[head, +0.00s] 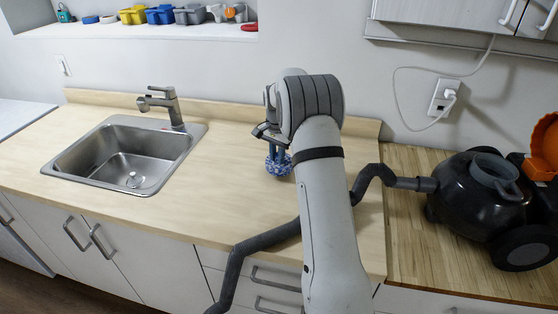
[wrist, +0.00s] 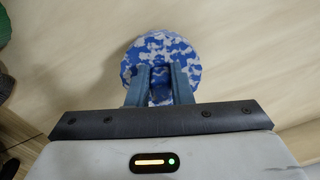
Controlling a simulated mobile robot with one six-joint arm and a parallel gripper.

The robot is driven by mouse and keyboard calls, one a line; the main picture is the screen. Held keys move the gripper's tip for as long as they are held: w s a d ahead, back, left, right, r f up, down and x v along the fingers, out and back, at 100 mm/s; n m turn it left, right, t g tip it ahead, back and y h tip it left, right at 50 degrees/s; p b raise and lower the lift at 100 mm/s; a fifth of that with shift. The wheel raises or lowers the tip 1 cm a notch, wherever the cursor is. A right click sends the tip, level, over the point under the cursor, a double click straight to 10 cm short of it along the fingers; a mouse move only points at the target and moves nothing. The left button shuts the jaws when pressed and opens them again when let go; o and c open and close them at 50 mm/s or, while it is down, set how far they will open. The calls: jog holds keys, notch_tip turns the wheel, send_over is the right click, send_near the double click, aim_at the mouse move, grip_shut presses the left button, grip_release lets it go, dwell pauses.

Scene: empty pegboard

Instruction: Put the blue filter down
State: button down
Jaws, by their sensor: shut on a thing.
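The blue filter is round with a blue and white mottled surface. It shows in the head view (head: 278,164) below my gripper (head: 277,152), over the light wooden counter (head: 225,190). In the wrist view the filter (wrist: 162,52) lies at the upper middle, between and beyond the two fingers of my gripper (wrist: 160,72). The fingers are shut on it. My arm and wrist hide part of the view behind it. I cannot tell whether the filter touches the counter.
A steel sink (head: 128,155) with a faucet (head: 165,105) is at the left. A black vacuum (head: 475,195) with a grey hose (head: 265,240) stands at the right. Several colored items (head: 160,15) sit on the sill. The counter between sink and gripper is clear.

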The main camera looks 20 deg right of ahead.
notch_tip(320, 180, down, 3)
jog(key=shift+r, duration=0.15)
jog(key=shift+s, duration=0.1)
jog(key=c, duration=1.3)
grip_release()
